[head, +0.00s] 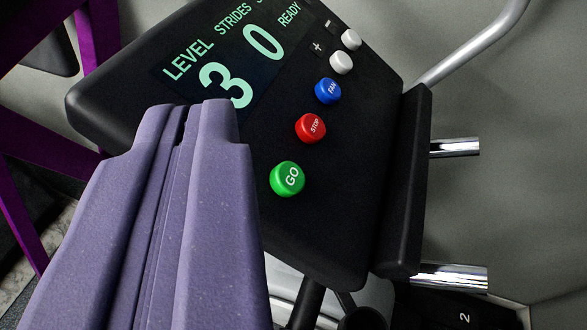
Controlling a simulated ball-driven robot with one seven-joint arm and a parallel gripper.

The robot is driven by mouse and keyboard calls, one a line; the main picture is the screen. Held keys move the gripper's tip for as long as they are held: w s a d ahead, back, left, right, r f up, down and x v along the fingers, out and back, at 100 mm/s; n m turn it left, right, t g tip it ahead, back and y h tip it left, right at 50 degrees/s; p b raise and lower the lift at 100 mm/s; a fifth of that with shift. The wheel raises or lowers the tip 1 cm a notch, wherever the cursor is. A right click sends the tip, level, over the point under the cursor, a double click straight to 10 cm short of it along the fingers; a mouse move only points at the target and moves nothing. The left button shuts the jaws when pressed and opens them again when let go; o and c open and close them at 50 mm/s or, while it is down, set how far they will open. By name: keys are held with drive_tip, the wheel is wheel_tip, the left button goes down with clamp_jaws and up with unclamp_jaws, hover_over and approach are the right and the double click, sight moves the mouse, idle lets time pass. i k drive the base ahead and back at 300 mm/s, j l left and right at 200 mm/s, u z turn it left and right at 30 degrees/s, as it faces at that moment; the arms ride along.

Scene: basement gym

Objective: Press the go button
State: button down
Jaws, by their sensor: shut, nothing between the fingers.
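The green GO button (287,178) is round and raised on the black console (335,235) of an exercise machine. It is the lowest in a slanting row, below the red STOP button (310,128) and the blue FAN button (328,90). My gripper (192,112) is purple, shut and empty. In the picture its fingertips are up and to the left of the GO button, apart from it, over the lower edge of the display. I cannot tell how far they are from the console surface. The GO button is fully visible.
The display (225,55) reads level 3, strides 0, READY. Two white buttons (341,64) marked plus and minus sit above FAN. A grey handlebar (475,45) and chrome posts (455,147) are at the right. Purple frame bars (97,35) stand at the left.

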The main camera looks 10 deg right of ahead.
sight(287, 179)
drive_tip(key=k, duration=0.65)
drive_tip(key=j+z, duration=0.1)
drive_tip(key=z, duration=1.45)
drive_tip(key=k+j, duration=0.1)
drive_tip(key=j, duration=0.4)
drive_tip(key=k+j, duration=0.1)
drive_tip(key=j, duration=0.4)
drive_tip(key=k+j, duration=0.1)
drive_tip(key=j, duration=0.4)
drive_tip(key=i, duration=0.5)
